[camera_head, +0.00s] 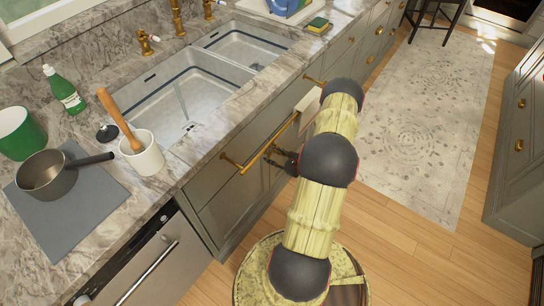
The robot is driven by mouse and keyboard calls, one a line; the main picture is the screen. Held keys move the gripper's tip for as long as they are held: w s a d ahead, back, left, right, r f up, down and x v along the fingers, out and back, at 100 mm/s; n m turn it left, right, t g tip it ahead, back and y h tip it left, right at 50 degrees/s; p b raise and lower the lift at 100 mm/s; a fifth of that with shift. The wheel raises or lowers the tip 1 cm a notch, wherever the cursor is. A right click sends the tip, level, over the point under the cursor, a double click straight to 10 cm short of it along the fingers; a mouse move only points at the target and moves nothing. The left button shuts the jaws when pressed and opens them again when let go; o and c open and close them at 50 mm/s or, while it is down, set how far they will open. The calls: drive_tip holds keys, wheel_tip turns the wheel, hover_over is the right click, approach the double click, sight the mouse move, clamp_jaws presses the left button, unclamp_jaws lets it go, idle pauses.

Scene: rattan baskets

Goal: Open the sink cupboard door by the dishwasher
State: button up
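The grey-green sink cupboard door (236,214) by the dishwasher (140,262) is below the sink front and looks closed. A long brass bar (258,154) runs along the panel above it. My gripper (276,159) is small and dark in this view, low beside the middle of the bar, close to the cupboard front. My arm hides part of it and much of the cupboard front to the right. I cannot tell whether its fingers touch anything or how far apart they are. The door's own handle is not clearly visible.
A pale cloth (308,100) hangs at the bar's far end, close to my arm. The counter holds a pot (45,173), a white crock (146,158) and a green bottle (64,92). Wooden floor (415,248) and a rug (425,120) lie clear to the right.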

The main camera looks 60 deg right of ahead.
drive_tip(key=shift+c, duration=0.9)
clamp_jaws()
